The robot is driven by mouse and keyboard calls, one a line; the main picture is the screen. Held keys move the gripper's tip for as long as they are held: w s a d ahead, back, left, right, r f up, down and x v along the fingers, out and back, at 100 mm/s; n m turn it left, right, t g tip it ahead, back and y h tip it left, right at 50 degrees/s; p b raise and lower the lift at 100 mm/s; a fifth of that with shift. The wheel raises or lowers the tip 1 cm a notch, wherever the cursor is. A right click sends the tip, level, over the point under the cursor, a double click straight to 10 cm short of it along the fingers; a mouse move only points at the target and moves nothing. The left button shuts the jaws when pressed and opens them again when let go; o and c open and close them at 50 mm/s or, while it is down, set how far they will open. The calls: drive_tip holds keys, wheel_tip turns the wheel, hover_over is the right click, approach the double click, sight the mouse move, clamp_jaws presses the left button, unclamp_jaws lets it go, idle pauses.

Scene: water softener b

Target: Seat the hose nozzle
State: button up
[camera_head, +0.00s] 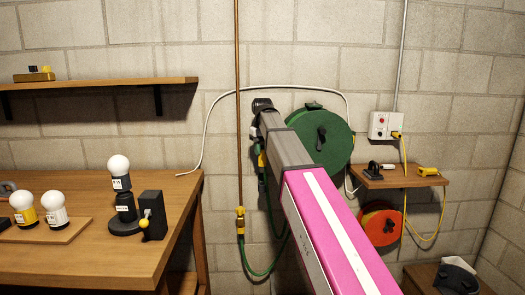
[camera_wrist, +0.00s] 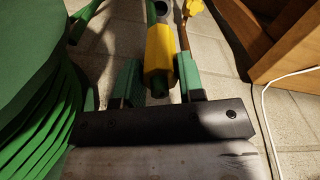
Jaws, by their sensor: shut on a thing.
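The hose nozzle (camera_wrist: 157,62), yellow with green ends, is between the two green-padded fingers of my gripper (camera_wrist: 160,78) in the wrist view. My gripper is shut on it. A dark round opening shows beyond its far end; I cannot tell whether they touch. In the head view the yellow nozzle (camera_head: 261,160) shows left of my arm, partly hidden by it. A green hose (camera_head: 268,265) loops below it toward the yellow tap fitting (camera_head: 240,221) on the copper pipe (camera_head: 238,110). I cannot make out the nozzle's seat.
A green hose reel (camera_head: 321,140) on the wall is close to my arm's right. The wooden table (camera_head: 80,262) with bulbs stands left. A small shelf (camera_head: 398,180), an outlet box (camera_head: 384,126) and an orange reel (camera_head: 381,223) are right. A white cable (camera_head: 205,130) runs along the wall.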

sight(262, 168)
drive_tip(key=shift+f, duration=2.2)
drive_tip(key=shift+f, duration=1.95)
drive_tip(key=o, duration=1.1)
drive_tip(key=shift+c, duration=0.2)
wheel_tip(262, 168, up, 11)
drive_tip(key=shift+f, duration=0.1)
drive_tip(key=shift+s, duration=0.1)
